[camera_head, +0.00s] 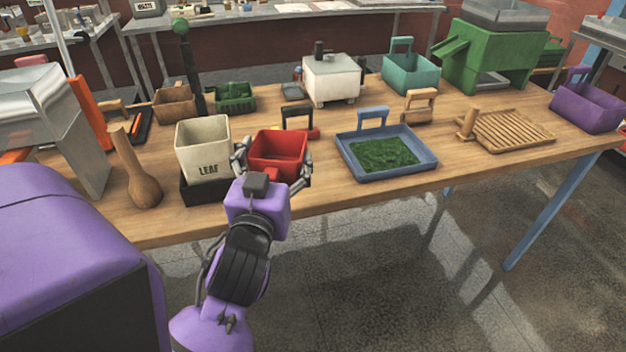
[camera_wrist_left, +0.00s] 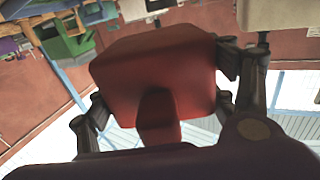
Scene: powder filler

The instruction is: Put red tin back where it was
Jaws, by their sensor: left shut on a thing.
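The red tin (camera_head: 279,149) is near the front edge of the wooden table, just right of the white LEAF bin. My left gripper (camera_head: 272,172) is shut on the red tin, with one finger on each side of it. In the left wrist view the red tin (camera_wrist_left: 155,75) fills the middle, between the fingers of my left gripper (camera_wrist_left: 160,95). I cannot tell whether the tin touches the table. My right gripper is not in view.
The white LEAF bin (camera_head: 203,152) stands close left of the tin in a black base. A blue tray (camera_head: 410,172) with green leaf is to the right. A wooden gourd-shaped thing (camera_head: 144,188) stands far left. A black-handled object (camera_head: 297,118) is behind the tin.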

